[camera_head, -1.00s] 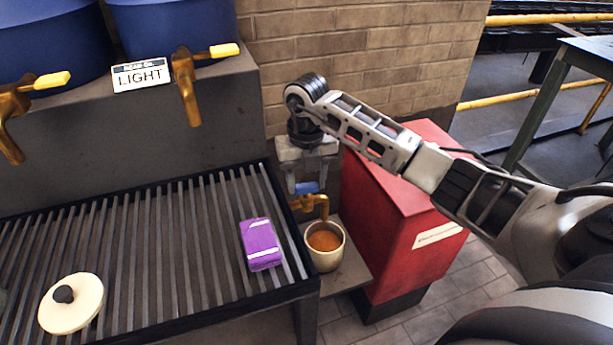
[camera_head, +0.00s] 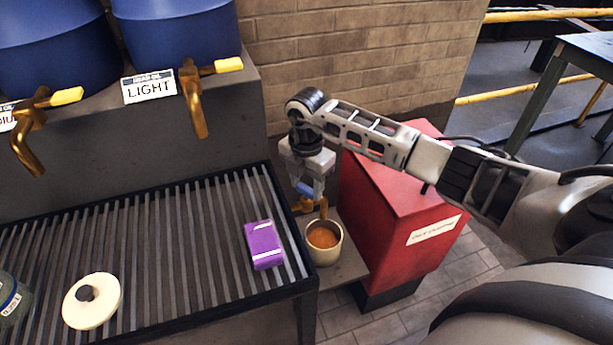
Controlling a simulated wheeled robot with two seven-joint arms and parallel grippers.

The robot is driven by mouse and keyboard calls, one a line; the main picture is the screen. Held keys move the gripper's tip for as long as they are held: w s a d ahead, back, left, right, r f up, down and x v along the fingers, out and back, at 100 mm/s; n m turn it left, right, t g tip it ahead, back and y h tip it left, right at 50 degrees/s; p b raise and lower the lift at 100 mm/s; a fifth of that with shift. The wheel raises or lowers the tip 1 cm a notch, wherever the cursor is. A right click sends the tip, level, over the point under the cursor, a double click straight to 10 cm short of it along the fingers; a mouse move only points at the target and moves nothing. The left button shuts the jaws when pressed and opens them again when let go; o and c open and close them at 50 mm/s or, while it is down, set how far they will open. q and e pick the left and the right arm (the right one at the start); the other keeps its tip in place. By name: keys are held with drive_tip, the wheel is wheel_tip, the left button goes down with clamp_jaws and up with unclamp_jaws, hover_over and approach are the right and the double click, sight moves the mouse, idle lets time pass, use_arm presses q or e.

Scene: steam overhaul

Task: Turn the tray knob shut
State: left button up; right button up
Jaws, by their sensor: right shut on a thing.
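The tray tap (camera_head: 323,207) is a brass spout at the right end of the slatted drip tray (camera_head: 150,262). Its knob (camera_head: 304,189) is blue. My right gripper (camera_head: 310,190) points down over the tap, with its fingers shut on the blue knob; the fingers partly hide it. A cream pot (camera_head: 324,246) stands under the spout and holds orange-brown liquid. I cannot tell whether liquid is running from the spout. My left gripper is out of view.
A purple packet (camera_head: 263,245) and a cream lid (camera_head: 92,301) lie on the slats. A jar (camera_head: 12,300) stands at the left edge. Blue drums with brass taps (camera_head: 196,100) and a LIGHT sign (camera_head: 149,87) are above. A red cabinet (camera_head: 385,215) stands close right of the pot.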

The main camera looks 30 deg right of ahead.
sight(307, 187)
drive_tip(key=m+p, duration=0.3)
drive_tip(key=m, duration=0.2)
drive_tip(key=shift+r, duration=0.15)
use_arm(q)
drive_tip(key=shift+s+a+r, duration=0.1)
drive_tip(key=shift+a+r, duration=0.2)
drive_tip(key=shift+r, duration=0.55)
use_arm(e)
drive_tip(key=shift+m, duration=0.5)
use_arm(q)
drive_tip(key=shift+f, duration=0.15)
use_arm(e)
drive_tip(key=shift+m, duration=0.3)
drive_tip(key=o, duration=1)
wheel_tip(307, 187, up, 16)
